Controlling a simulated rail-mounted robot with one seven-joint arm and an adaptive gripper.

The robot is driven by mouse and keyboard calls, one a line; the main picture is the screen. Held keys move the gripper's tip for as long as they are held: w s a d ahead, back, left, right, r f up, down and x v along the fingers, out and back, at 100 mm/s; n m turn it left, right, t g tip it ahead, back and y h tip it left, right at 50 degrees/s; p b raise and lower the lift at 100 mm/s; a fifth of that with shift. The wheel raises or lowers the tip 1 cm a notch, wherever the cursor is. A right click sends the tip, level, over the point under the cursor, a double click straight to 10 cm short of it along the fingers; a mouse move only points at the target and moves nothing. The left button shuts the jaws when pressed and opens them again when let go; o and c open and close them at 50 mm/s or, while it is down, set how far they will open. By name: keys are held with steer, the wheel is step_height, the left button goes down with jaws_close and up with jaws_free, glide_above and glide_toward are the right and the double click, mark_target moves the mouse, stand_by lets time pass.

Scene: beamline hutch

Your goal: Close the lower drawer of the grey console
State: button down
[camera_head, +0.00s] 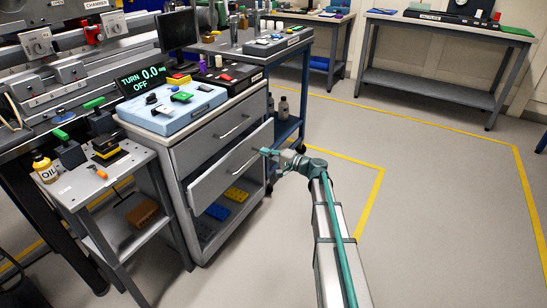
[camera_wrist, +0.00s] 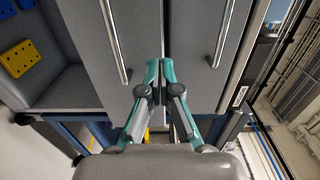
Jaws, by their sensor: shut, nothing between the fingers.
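The grey console (camera_head: 163,168) stands left of centre in the head view. Its lower drawer (camera_head: 212,189) is partly pulled out, its front standing forward of the upper drawer (camera_head: 195,150). In the wrist view, turned sideways, the lower drawer front (camera_wrist: 88,60) is on the left with its bar handle (camera_wrist: 115,40). The upper drawer front (camera_wrist: 196,50) is on the right. My gripper (camera_head: 265,152) is shut and empty at the right end of the lower drawer front. In the wrist view its fingertips (camera_wrist: 160,68) lie near the seam between the fronts. I cannot tell whether they touch.
An open shelf below the drawers holds blue (camera_head: 217,211) and yellow (camera_head: 237,194) blocks. A blue cart (camera_head: 287,130) stands behind the console. A small side table (camera_head: 84,187) with an oil bottle (camera_head: 44,168) is at left. The floor to the right is clear.

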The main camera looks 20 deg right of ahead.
mark_target(244, 144)
steer(key=b+x, duration=0.1)
steer(key=x, duration=0.7)
steer(key=shift+a, duration=0.1)
steer(key=shift+w, duration=0.15)
